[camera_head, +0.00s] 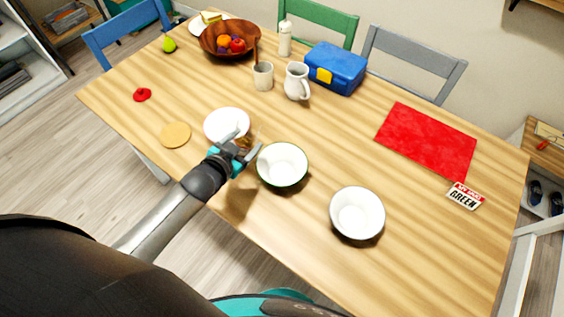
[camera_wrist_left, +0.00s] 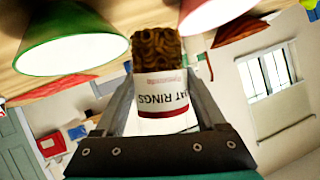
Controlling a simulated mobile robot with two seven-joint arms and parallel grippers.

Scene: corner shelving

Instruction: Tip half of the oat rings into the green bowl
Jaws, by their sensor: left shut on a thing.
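The oat rings (camera_wrist_left: 157,47) show brown in a container with a white label (camera_wrist_left: 165,90) reading "…AT RINGS". My left gripper (camera_head: 247,151) is shut on this container, one finger on each side. The wrist view is upside down; label and bowls are inverted alike, so the container looks roughly upright. In the head view the gripper mostly hides it. The green bowl (camera_head: 282,166), white inside with a green rim, stands on the table just right of the gripper. Its green outside fills the wrist view's upper left (camera_wrist_left: 70,42). No rings are visible in it. My right gripper is out of view.
A white bowl (camera_head: 357,214) stands right of the green bowl, and a white dish (camera_head: 227,124) behind the gripper. A jug (camera_head: 297,82), cup (camera_head: 263,77), blue lunchbox (camera_head: 335,68) and fruit bowl (camera_head: 229,39) are farther back. A red mat (camera_head: 427,140) and "GREEN" card (camera_head: 466,196) lie right.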

